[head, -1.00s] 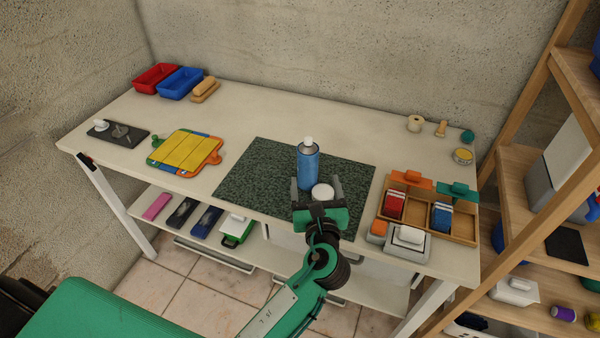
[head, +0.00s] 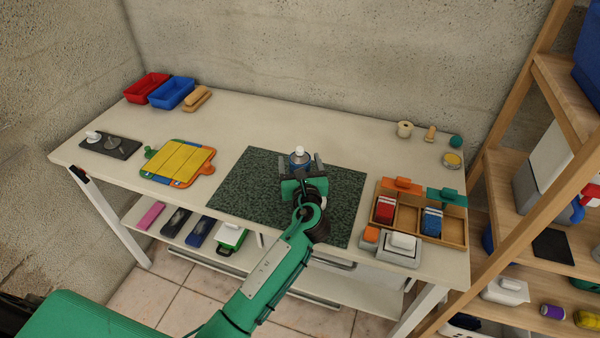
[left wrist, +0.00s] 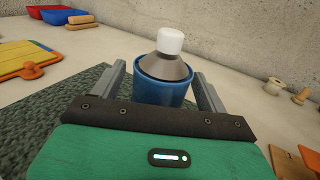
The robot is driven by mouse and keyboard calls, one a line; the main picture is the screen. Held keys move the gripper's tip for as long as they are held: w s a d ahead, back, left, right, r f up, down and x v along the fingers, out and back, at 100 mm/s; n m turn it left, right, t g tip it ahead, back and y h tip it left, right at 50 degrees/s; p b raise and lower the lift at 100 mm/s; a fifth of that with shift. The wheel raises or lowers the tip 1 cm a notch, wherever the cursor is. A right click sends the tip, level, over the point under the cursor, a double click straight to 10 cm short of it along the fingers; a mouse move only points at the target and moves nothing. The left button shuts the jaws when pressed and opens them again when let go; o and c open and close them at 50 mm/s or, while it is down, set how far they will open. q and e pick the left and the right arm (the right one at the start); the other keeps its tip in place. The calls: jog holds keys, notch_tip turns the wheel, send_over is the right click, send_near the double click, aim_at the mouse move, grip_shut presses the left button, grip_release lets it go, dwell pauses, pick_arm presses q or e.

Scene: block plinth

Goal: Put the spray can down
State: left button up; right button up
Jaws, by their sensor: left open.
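The spray can (head: 300,158), blue with a grey shoulder and white cap, stands at the dark green mat (head: 240,190) on the workbench. My left gripper (head: 301,168) is open, with its fingers on either side of the can and its palm on the near side. In the left wrist view the can (left wrist: 165,88) shows between the two spread fingers, cap up. The gripper hides the can's lower part, so I cannot see its base meet the mat. My right gripper is not in view.
A wooden box (head: 455,235) with red and blue packs and a grey block with a white top (head: 400,245) stand right of the mat. A yellow board (head: 178,162) lies left. Red (head: 147,86) and blue (head: 172,92) bins stand at the back. The bench behind the mat is clear.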

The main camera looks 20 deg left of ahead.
pick_arm(q)
jog(key=shift+w+a, duration=0.3)
jog(key=shift+w, duration=0.2)
jog(key=c, duration=1.4)
jog(key=shift+r, duration=0.15)
